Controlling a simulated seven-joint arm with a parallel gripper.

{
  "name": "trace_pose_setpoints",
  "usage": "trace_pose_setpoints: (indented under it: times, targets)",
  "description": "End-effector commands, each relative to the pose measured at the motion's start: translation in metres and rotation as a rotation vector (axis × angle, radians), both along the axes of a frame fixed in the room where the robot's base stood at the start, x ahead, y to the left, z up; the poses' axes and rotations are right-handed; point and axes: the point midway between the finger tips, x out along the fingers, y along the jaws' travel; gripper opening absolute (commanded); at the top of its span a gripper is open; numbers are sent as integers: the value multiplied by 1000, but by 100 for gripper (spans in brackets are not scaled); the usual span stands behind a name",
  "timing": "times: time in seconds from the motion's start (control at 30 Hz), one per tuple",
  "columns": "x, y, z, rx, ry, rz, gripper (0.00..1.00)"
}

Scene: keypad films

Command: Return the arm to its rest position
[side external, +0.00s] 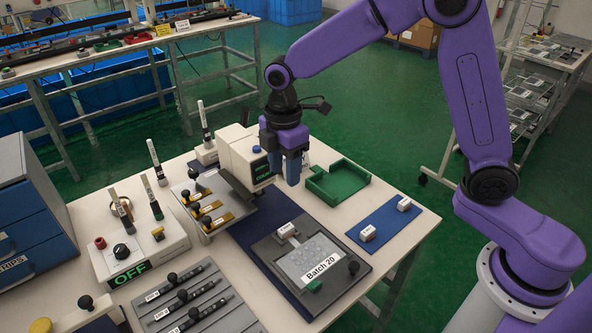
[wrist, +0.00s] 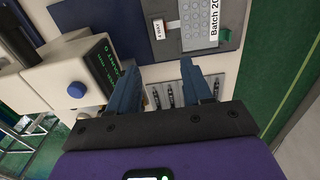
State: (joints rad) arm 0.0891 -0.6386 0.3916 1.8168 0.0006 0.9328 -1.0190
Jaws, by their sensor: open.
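My purple arm reaches in from the right, and my gripper (side external: 284,172) hangs with its blue fingers pointing down. It is beside the cream machine with a small display (side external: 244,160) and left of the green tray (side external: 338,183). In the wrist view my gripper (wrist: 158,70) has its two fingers apart with nothing between them. The machine also shows there at the left, with its blue knob (wrist: 76,90). Whether the fingers clear the table is hard to tell, but no object is touching them that I can see.
A grey keypad fixture labelled "Batch 20" (side external: 322,268) lies on a dark blue mat. A blue mat (side external: 385,226) with small white blocks is at right. A control box reading "OFF" (side external: 130,272), a slotted rack (side external: 190,310) and blue drawers (side external: 30,215) stand at left.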

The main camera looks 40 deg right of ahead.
Motion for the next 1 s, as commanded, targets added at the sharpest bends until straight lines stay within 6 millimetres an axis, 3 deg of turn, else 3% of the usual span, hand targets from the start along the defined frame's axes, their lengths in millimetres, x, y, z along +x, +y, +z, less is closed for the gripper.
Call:
trace_pose_setpoints:
  times: [0.17, 0.47, 1.0]
  targets:
    - [-24, -4, 9, 3, -3, -36, 50]
    - [-107, -28, 28, 10, -8, -173, 50]
    - [-254, -107, 33, 28, -8, -414, 50]
